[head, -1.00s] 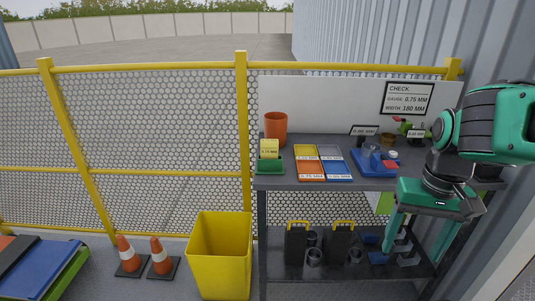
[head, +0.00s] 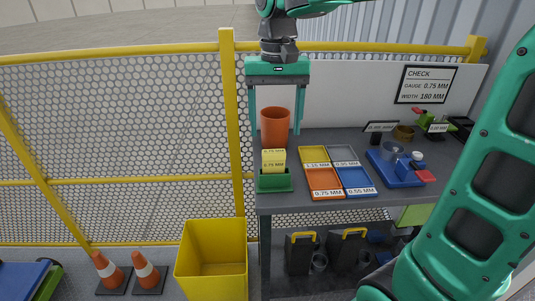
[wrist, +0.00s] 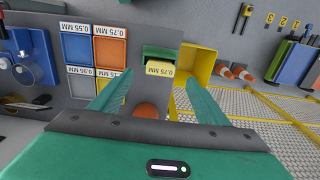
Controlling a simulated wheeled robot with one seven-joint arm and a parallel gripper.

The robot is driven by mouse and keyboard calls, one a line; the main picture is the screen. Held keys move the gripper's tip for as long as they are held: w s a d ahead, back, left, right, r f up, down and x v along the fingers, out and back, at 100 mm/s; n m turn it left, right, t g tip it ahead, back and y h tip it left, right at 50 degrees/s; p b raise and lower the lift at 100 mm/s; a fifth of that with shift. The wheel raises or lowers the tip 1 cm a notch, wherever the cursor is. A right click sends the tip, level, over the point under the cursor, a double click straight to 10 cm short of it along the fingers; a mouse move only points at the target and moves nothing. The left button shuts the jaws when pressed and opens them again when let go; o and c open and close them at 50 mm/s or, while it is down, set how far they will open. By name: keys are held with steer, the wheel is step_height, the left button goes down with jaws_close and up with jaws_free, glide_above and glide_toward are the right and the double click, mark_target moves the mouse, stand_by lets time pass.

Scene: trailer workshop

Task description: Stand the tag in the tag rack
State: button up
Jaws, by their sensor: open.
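A yellow tag (head: 273,157) marked 0.75 MM stands in the green rack (head: 275,183) at the left front of the bench. A second label line shows below its top; I cannot tell whether this is one tag or two. In the wrist view the tag (wrist: 160,69) lies ahead between my fingers, with the green rack (wrist: 160,53) beyond it. My gripper (head: 275,138) is open and empty, pointing down, above and around the tag's line of sight in the head view. Its fingertips (wrist: 159,79) look apart from the tag.
An orange cup (head: 275,127) stands close behind the rack. Labelled trays (head: 325,183), a blue fixture (head: 396,170) and a check sign (head: 426,85) are to the right. A yellow bin (head: 212,262) stands on the floor at left, before a mesh fence.

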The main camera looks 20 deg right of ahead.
mark_target(274, 150)
steer(key=f, duration=0.4)
steer(key=shift+w+a+f, duration=0.2)
steer(key=shift+w+d+f, duration=0.1)
steer(key=shift+f, duration=1.5)
steer(key=shift+w+d+f, duration=0.1)
steer(key=shift+f, duration=1.45)
steer(key=shift+c, duration=0.6)
steer(key=c, duration=1.1)
steer(key=shift+r, duration=0.1)
